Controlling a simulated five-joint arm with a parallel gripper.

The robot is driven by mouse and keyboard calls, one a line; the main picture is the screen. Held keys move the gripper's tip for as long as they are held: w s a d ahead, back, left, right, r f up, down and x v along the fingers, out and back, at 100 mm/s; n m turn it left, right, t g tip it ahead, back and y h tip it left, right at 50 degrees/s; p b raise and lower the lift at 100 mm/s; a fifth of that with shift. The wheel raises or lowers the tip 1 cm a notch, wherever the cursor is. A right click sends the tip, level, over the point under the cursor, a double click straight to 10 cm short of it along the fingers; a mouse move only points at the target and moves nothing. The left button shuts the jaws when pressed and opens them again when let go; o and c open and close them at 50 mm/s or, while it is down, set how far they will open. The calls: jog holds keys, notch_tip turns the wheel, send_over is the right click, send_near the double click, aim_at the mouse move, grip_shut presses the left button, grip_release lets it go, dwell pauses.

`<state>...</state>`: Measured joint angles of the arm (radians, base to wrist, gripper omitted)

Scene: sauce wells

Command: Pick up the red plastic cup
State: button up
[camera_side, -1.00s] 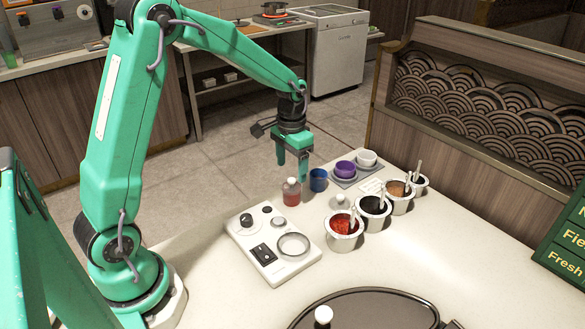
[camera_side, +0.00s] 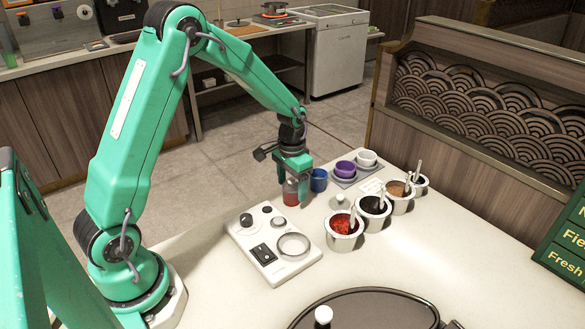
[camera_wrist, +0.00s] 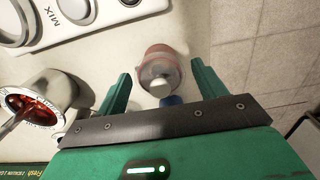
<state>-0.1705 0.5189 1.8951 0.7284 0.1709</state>
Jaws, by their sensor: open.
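In the wrist view the container (camera_wrist: 160,66) lies between the two spread fingers of my gripper (camera_wrist: 162,80), with a gap on each side. Part of it is hidden by a finger in the side view.
A blue cup (camera_side: 318,181) stands close to its right; a bit shows in the wrist view (camera_wrist: 171,101). A white control box (camera_side: 272,243) lies in front. Sauce wells with spoons (camera_side: 343,242), a purple bowl (camera_side: 345,169) and a white bowl (camera_side: 366,158) stand to the right.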

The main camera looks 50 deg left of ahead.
jog(key=shift+f, duration=0.6)
jog(key=c, duration=0.9)
